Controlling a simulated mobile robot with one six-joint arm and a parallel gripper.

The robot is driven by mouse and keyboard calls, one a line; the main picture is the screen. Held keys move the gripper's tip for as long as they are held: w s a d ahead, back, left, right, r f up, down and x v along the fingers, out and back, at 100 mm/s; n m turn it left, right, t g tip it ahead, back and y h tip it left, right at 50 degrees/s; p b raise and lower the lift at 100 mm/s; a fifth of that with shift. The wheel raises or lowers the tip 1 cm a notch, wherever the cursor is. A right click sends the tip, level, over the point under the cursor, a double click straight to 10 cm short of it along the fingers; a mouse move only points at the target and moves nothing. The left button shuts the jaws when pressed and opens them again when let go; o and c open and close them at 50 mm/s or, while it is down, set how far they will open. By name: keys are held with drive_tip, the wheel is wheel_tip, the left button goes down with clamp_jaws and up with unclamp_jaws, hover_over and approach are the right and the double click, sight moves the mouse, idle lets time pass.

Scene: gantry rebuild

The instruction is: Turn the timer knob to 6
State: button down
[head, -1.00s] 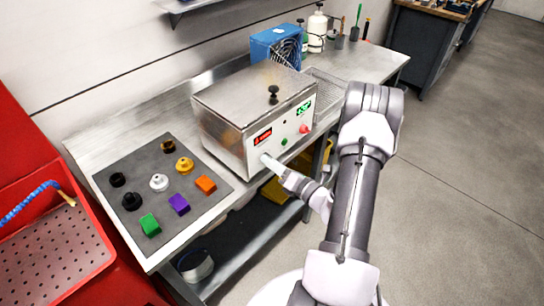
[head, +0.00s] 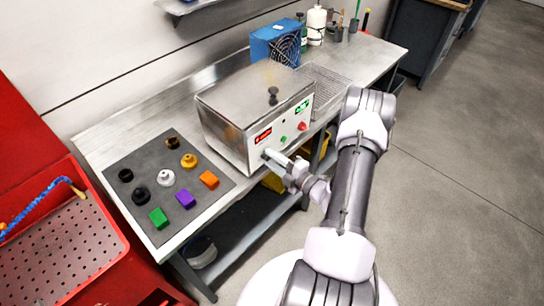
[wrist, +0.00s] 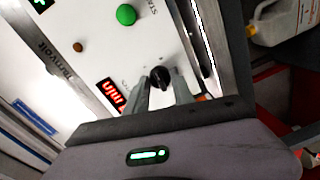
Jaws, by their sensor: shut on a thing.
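The timer knob (wrist: 160,77) is a small black knob on the front panel of a steel box machine (head: 228,119). In the wrist view it sits between the tips of my gripper (wrist: 163,84), which is shut on it. A red display (wrist: 110,92) reading "min" is beside the knob, and a green button (wrist: 126,14) is further along the panel. In the head view my gripper (head: 268,155) reaches the lower left of the panel and hides the knob. The knob's pointer and scale marks are too small to read.
A dark mat (head: 152,217) with several knobs and coloured blocks lies left of the machine on the steel bench. A red perforated tray (head: 70,245) is at the far left. A blue fan unit (head: 275,42) stands behind. The floor to the right is clear.

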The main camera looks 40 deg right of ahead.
drive_tip(key=m+p, duration=0.1)
drive_tip(key=m, duration=0.3)
drive_tip(key=shift+m, duration=0.6)
drive_tip(key=c, duration=1.1)
unclamp_jaws()
drive_tip(key=s, duration=0.5)
drive_tip(key=s+d+p, duration=0.1)
drive_tip(key=s, duration=0.5)
drive_tip(key=s+d+r, duration=0.1)
drive_tip(key=s, duration=0.5)
drive_tip(key=shift+s, duration=0.15)
